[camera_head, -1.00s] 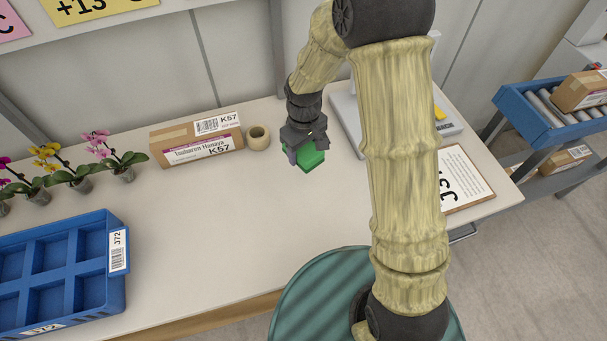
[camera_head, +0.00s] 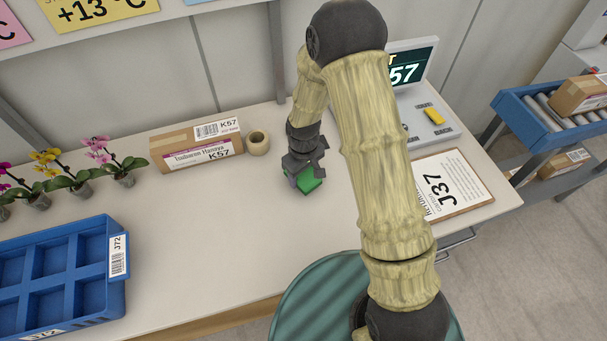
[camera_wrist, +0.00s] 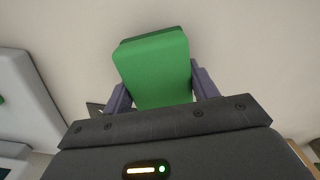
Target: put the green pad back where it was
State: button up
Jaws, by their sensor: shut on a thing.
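The green pad (camera_head: 310,184) is a small green block. My gripper (camera_head: 303,177) is shut on it, above the pale bench to the right of the tape roll. In the wrist view the green pad (camera_wrist: 153,65) sits between the two purple-grey fingers of my gripper (camera_wrist: 160,92). Whether the pad touches the bench I cannot tell. The gripper hides part of the pad in the head view.
A K57 carton (camera_head: 195,152) and a tape roll (camera_head: 258,142) stand at the back. A blue crate (camera_head: 117,290) and potted orchids (camera_head: 122,172) are at left. A device with a screen (camera_head: 430,118) and a J37 board (camera_head: 452,186) are at right. The bench's middle is clear.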

jog(key=shift+f, duration=0.55)
jog(key=shift+f, duration=0.1)
jog(key=o, duration=1)
notch_tip(320, 180, up, 12)
jog(key=shift+r+b, duration=0.15)
jog(key=shift+b, duration=0.15)
